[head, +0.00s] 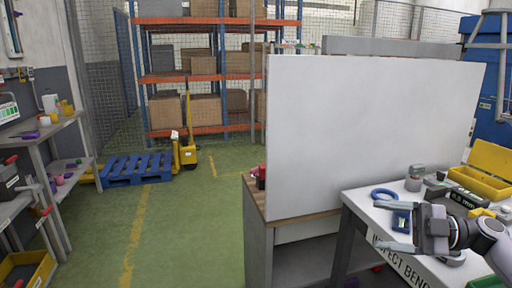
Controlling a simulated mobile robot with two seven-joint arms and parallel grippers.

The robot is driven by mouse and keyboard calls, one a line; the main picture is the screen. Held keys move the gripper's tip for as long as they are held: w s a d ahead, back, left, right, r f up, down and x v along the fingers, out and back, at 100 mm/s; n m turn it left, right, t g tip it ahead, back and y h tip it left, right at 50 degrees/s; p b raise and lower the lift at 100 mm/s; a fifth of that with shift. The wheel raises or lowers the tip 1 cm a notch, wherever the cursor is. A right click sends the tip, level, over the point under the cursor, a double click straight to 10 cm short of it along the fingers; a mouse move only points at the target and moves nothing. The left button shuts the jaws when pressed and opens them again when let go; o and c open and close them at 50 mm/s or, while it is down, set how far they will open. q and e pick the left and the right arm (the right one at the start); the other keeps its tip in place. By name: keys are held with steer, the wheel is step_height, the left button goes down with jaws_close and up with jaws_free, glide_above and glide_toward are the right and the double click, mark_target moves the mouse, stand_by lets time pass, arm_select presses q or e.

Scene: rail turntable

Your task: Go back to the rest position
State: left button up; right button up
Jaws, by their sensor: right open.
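My right gripper (398,228) is at the lower right of the head view, its arm coming in from the right edge. Its two fingers point left and are spread apart, with nothing held between them. It is over or in front of the left part of the white inspection bench (358,205); the exact height above the top cannot be told. A blue ring-shaped object (385,193) lies on the bench just beyond the fingers. My left gripper is not in view.
A tall white panel (370,130) stands on a wooden-topped cabinet (254,205). A yellow bin (490,165) and small parts crowd the bench. At left is a grey shelf unit (50,135). A blue pallet (137,168) and yellow pallet truck (186,150) stand behind. Green floor between is clear.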

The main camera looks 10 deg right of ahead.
steer(key=w+a+r+n+g+y, duration=0.1)
steer(key=a+r+y, duration=0.15)
steer(key=a, duration=0.25)
steer(key=w+a+r+g+y+p, duration=0.1)
steer(key=w+a+r+y, duration=0.15)
steer(key=a, duration=0.35)
steer(key=w+a+r+n+g+y, duration=0.1)
steer(key=a+r+y, duration=0.15)
steer(key=a, duration=0.25)
steer(key=w+d+r+m+t+h, duration=0.2)
steer(key=w+d+m+t+h, duration=0.9)
steer(key=m+t+h, duration=0.6)
steer(key=w+d+f+m+g+h, duration=0.3)
steer(key=w+d+f+m+h, duration=0.15)
steer(key=d+f+h, duration=0.55)
steer(key=s+a+f+g+y, duration=0.2)
steer(key=s+a+f, duration=0.45)
steer(key=f, duration=0.35)
steer(key=s+a+f+g+y, duration=0.2)
steer(key=s+a+f, duration=0.4)
steer(key=f, duration=0.4)
steer(key=s+a+f+g, duration=0.2)
steer(key=s+f, duration=0.3)
steer(key=s, duration=0.8)
steer(key=s+a+f+g+y, duration=0.1)
steer(key=s+a+f, duration=0.4)
steer(key=s, duration=0.8)
steer(key=shift+f+g, duration=0.5)
steer(key=shift+f, duration=0.1)
